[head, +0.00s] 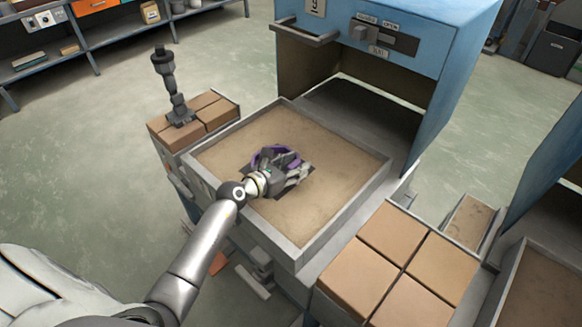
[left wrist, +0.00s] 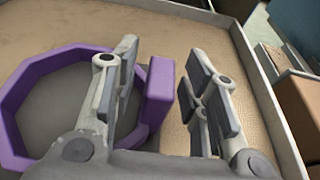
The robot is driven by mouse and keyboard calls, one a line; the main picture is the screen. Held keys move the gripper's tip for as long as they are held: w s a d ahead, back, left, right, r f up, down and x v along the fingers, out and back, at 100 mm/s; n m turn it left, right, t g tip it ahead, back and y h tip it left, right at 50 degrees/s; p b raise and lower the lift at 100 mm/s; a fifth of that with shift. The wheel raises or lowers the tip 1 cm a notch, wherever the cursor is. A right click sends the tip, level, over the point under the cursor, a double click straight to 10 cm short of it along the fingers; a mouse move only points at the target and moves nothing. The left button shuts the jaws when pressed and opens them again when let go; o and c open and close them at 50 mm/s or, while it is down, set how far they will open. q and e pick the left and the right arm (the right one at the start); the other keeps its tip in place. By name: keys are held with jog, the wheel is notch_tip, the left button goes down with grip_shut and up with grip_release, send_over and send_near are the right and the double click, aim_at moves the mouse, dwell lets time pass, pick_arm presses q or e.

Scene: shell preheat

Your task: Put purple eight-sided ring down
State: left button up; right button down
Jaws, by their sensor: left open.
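The purple eight-sided ring (head: 264,153) lies in the sand-coloured bed of a grey-rimmed tray (head: 342,208), partly hidden behind my left gripper (head: 297,172) in the head view. In the left wrist view the ring (left wrist: 22,88) is at the left, with a thicker purple block (left wrist: 158,92) on its right side. My left gripper (left wrist: 165,85) is open. One finger is over the inside of the ring and the other is outside, with the block between them. A gap shows between the block and the right finger. My right gripper is not in view.
A blue furnace-like cabinet (head: 455,38) with an open front stands behind the tray. Tan blocks (head: 392,232) lie at the right, and more blocks (head: 222,113) at the left carry a dark upright tool (head: 165,70). The tray's bed is clear around the ring.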

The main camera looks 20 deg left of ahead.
pick_arm(q)
jog(key=shift+r, duration=0.2)
jog(key=v, duration=1.1)
jog(key=shift+p, duration=0.3)
jog(key=shift+s+a+r, duration=0.1)
jog(key=shift+s+r, duration=0.05)
jog(key=shift+s, duration=0.35)
jog(key=shift+r, duration=0.1)
